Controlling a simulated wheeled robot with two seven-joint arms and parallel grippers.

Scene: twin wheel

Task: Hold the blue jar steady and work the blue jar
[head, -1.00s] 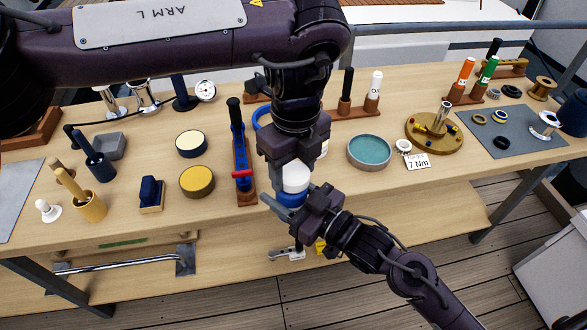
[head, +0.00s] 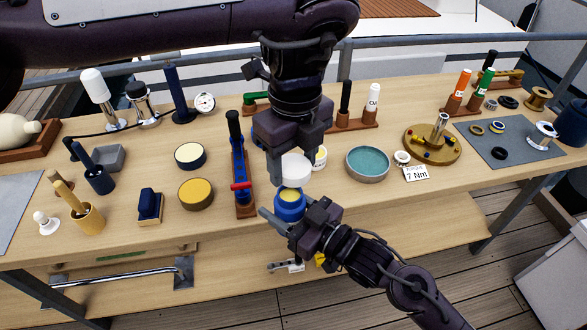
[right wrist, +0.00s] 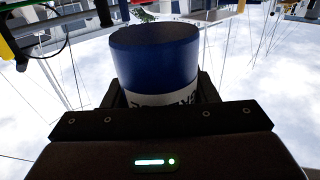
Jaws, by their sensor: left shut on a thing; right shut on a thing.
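The blue jar (head: 290,209) is in the head view near the front edge of the bench, its open top showing yellow contents. My right gripper (head: 287,214) is shut around its body. The right wrist view shows the jar (right wrist: 155,60) between the fingers, with a white lettered label partly hidden by the gripper. A white lid (head: 294,169) is just above the jar, apart from it and slightly offset. My left gripper (head: 295,165) is shut on the lid from above.
A wooden stand with a red clamp and blue tool (head: 240,170) is close left of the jar. A teal dish (head: 368,163) is to the right.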

